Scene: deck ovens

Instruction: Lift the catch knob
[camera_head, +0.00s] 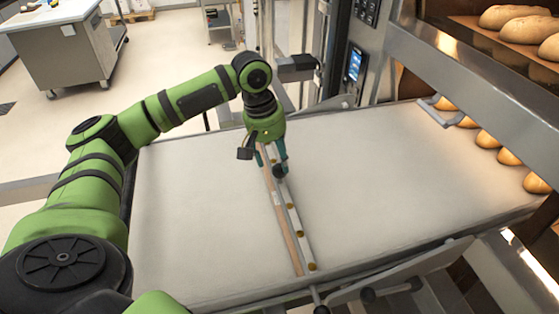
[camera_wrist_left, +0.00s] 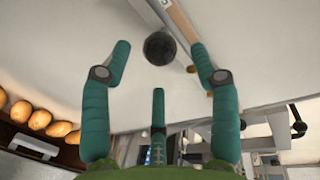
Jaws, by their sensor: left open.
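The catch knob (camera_head: 279,171) is a small black ball on the wood-and-metal bar (camera_head: 291,222) that lies across the pale cloth surface. In the left wrist view the knob (camera_wrist_left: 160,48) sits between my spread fingertips, with clear gaps at both sides. My left gripper (camera_head: 272,160) is open and points down over the bar, its fingertips close to the knob. It also shows in the left wrist view (camera_wrist_left: 160,62) with its teal fingers apart and nothing held. I cannot tell the exact height of the fingertips over the knob. My right gripper is not in view.
The pale loader surface (camera_head: 400,165) is bare on both sides of the bar. Loaves (camera_head: 508,17) sit in the oven at the right. A metal handle (camera_head: 445,115) is at the surface's right end. A control screen (camera_head: 355,64) stands behind.

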